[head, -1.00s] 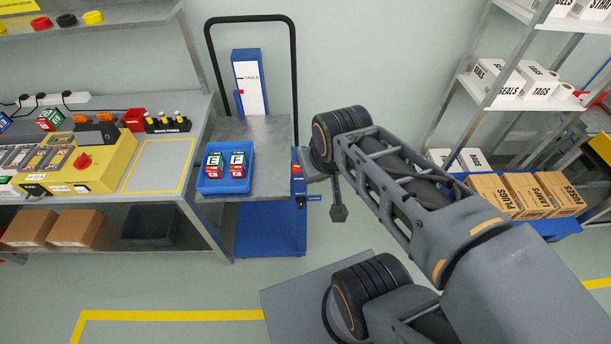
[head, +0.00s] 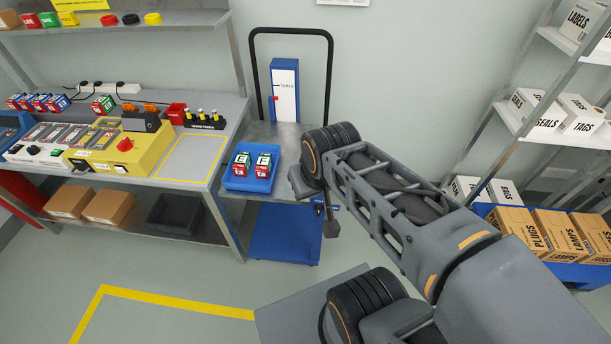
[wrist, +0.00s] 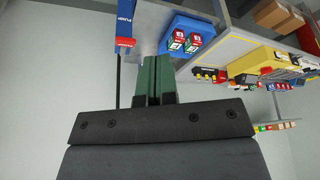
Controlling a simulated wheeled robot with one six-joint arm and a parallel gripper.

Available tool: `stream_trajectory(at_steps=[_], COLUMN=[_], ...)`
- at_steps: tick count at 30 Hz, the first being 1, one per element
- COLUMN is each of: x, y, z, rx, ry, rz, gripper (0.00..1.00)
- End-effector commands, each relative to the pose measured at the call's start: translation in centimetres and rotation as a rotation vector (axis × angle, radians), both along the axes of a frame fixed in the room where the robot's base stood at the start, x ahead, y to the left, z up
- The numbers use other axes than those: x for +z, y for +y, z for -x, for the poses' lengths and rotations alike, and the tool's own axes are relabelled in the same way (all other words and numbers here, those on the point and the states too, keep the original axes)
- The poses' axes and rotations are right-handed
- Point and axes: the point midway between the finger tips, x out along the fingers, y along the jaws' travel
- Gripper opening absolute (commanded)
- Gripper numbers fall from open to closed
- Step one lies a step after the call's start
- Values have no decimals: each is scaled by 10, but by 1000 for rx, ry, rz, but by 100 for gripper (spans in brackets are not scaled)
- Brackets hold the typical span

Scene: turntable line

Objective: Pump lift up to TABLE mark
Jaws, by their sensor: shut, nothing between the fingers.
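The lift is a blue wheeled trolley (head: 285,235) with a grey platform (head: 288,133) and a black push frame. Its white scale board (head: 286,100) carries a TABLE line, and the red pointer (head: 275,98) sits a little below that line. A blue PUMP label (wrist: 125,10) and a red block (wrist: 125,42) show at the upper left of the wrist view. My gripper (wrist: 156,62) has its green fingers shut and empty, apart from the red block. In the head view my arm hides the fingers and most of the pump part.
A shelf rack (head: 520,125) and cartons (head: 560,235) stand at right. Floor at lower left is clear.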

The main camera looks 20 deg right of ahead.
Motion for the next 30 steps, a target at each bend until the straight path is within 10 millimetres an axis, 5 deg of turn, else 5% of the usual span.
stream_trajectory(at_steps=[13, 20, 30], x=[6, 11, -30], y=[-5, -30, -77], z=[-13, -72, -144], rx=[26, 160, 377], ry=[36, 194, 403], rz=[19, 85, 114], gripper=[0, 0, 0])
